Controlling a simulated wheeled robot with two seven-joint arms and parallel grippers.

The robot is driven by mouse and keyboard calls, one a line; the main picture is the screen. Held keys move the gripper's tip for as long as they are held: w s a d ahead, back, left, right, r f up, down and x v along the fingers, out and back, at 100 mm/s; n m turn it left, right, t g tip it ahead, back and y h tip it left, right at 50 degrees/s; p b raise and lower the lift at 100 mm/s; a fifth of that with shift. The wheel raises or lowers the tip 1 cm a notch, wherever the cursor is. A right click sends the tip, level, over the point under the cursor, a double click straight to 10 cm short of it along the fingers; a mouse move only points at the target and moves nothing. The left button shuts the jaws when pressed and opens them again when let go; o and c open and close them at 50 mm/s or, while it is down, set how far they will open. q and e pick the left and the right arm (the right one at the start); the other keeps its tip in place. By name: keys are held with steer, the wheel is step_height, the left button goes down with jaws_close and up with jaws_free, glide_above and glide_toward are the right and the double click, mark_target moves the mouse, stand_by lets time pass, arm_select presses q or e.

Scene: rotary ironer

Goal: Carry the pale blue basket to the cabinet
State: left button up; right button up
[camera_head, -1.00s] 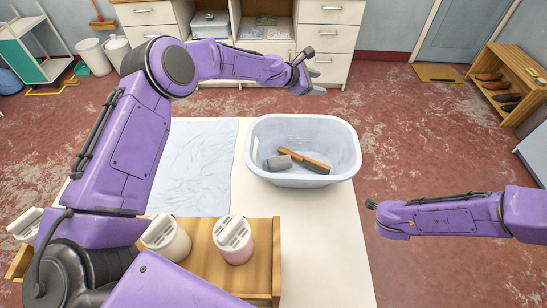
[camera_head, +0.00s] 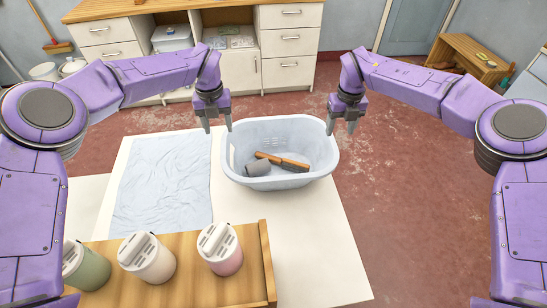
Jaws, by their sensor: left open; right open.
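The pale blue basket (camera_head: 280,182) stands upright on the white table, with a wooden-handled brush (camera_head: 284,161) and a grey item (camera_head: 258,168) inside. My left gripper (camera_head: 218,130) is open, fingers down, by the basket's left rim. My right gripper (camera_head: 342,130) is open, fingers down, by the basket's right rim. Neither holds anything; I cannot tell whether the fingers touch the rim. The cabinet (camera_head: 290,45) stands at the back against the wall, with drawers and open shelves beneath a wooden top.
A pale blue cloth (camera_head: 165,180) lies flat left of the basket. A wooden rack (camera_head: 258,235) with several lidded canisters (camera_head: 220,250) is at the table's front. Red floor (camera_head: 400,190) lies open right of the table and before the cabinet. A shoe bench (camera_head: 468,58) is back right.

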mark_target(224, 149)
steer(key=shift+f, duration=0.25)
arm_select(q)
step_height(224, 149, down, 11)
steer(key=shift+d+r, duration=0.1)
steer(key=shift+r, duration=0.1)
arm_select(e)
step_height(224, 149, down, 10)
steer(key=shift+d, duration=0.15)
arm_select(q)
jaws_close()
arm_select(e)
jaws_close()
arm_select(q)
steer(key=shift+r, duration=0.1)
